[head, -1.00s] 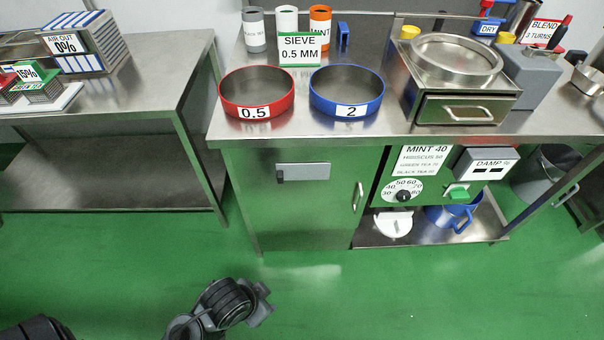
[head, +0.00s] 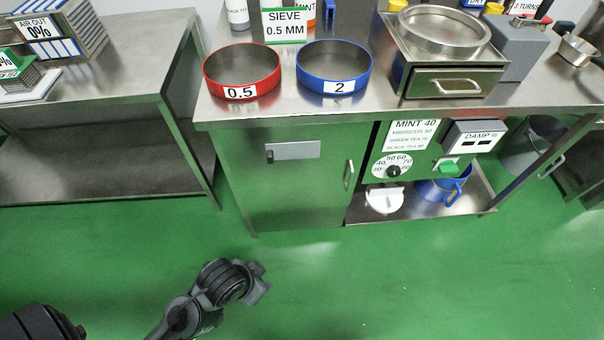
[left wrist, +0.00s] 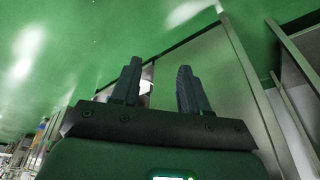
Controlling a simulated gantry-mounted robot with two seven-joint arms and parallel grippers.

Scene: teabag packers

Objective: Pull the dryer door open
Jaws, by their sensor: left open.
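The steel cabinet door (head: 290,185) under the bench is shut and mirrors the green floor. It has a small upright handle (head: 349,175) at its right edge. To its right is the control panel with a dial (head: 393,170) and a green button (head: 446,165). I cannot tell for certain which panel is the dryer door. My left gripper (head: 260,281) is low over the floor in front of the cabinet, apart from it. In the left wrist view its two fingers (left wrist: 159,88) are spread with nothing held. My right gripper is out of view.
A red sieve (head: 241,78), a blue sieve (head: 334,75) and a steel box (head: 455,80) stand on the bench top. A blue jug (head: 438,190) sits on the open shelf below. A second table (head: 120,85) stands at the left. The green floor in front is clear.

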